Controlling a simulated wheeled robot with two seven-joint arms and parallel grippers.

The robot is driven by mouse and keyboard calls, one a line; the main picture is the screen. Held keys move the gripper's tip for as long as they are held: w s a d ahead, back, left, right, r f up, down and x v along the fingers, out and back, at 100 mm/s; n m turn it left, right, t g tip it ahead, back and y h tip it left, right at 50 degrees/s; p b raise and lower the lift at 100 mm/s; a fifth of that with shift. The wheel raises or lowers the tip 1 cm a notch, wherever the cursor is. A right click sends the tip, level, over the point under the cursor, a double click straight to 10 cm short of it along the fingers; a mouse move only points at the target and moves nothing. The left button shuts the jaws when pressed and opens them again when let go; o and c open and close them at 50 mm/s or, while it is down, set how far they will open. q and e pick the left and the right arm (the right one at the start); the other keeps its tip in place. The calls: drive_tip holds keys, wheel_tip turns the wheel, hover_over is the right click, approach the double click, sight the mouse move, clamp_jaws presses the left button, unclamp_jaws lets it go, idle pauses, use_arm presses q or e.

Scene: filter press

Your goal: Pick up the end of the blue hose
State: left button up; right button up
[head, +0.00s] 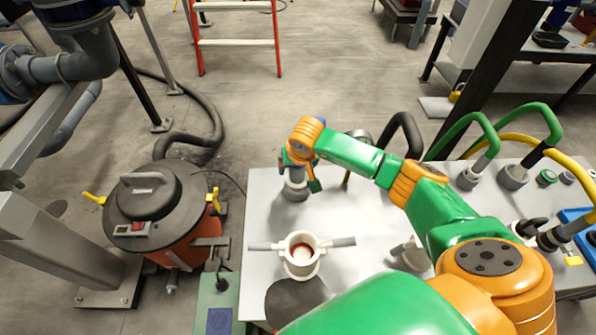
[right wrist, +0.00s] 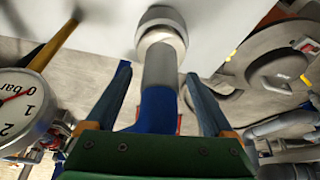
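The blue hose (right wrist: 158,108) shows in the right wrist view. Its grey end (right wrist: 160,65) meets a pale round fitting (right wrist: 162,32). My right gripper (right wrist: 158,82) is open, with one finger on each side of the hose and a visible gap on both sides. In the head view my right gripper (head: 299,172) points down over a grey fitting (head: 295,189) at the bench's back left. The arm and gripper mostly hide the hose there. My left gripper is not in view.
A white cup with two side handles (head: 301,256) stands on the pale bench (head: 262,215). Green hoses (head: 466,128) and a yellow hose (head: 580,178) rise at the right. A pressure gauge (right wrist: 22,112) is close to the gripper. An orange vacuum (head: 160,212) stands left.

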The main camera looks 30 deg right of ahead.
clamp_jaws()
